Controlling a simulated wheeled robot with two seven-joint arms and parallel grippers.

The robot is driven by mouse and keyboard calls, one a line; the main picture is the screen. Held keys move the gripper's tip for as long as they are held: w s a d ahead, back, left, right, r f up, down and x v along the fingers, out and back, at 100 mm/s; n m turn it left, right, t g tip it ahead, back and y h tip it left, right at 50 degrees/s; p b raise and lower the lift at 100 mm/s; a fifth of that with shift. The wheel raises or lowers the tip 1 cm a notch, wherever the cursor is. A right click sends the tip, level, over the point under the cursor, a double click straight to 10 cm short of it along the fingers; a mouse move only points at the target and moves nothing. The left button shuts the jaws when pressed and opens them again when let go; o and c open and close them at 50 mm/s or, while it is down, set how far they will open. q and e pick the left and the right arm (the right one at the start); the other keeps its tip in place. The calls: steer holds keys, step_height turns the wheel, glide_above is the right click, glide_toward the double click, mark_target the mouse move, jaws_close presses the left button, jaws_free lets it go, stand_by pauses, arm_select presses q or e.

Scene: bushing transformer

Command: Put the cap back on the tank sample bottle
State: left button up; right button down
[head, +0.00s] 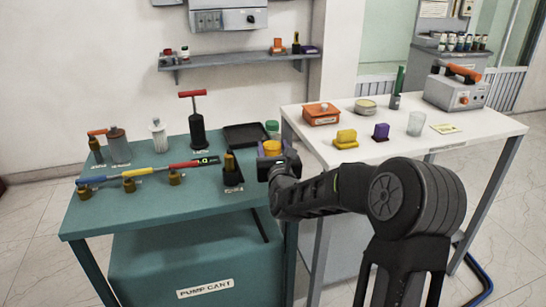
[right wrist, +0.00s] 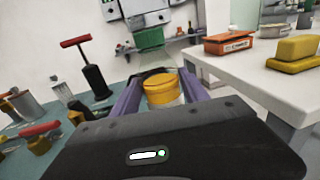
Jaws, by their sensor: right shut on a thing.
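My right gripper (head: 276,162) reaches over the right end of the teal cart. Its purple fingers flank a round yellow cap (head: 271,147), which also shows in the right wrist view (right wrist: 159,88). The gripper is shut on this cap. A pale, partly hidden surface shows just under the cap in the right wrist view; I cannot tell whether this is the sample bottle or whether the cap is seated on it. A green-capped container (head: 272,126) stands just behind the gripper. My left gripper is not in view.
The teal cart (head: 130,215) holds a red-handled pump (head: 196,120), a black tray (head: 246,134), a dark holder (head: 232,174) and a coloured bar with brass fittings. The white table (head: 390,150) stands close on the right, with an orange box (head: 321,114) and yellow block (head: 346,139).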

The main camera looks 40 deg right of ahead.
step_height(320, 180, down, 3)
steer(key=shift+r, duration=0.1)
steer(key=shift+b, duration=0.3)
steer(key=c, duration=0.6)
jaws_free()
steer(key=shift+r+p, duration=0.1)
steer(key=shift+p, duration=0.3)
steer(key=shift+s+a, duration=0.1)
steer(key=shift+s, duration=0.15)
steer(key=b+v, duration=0.1)
steer(key=v, duration=1)
steer(key=shift+s+a+b, duration=0.15)
steer(key=shift+s+b, duration=0.05)
steer(key=shift+b, duration=0.2)
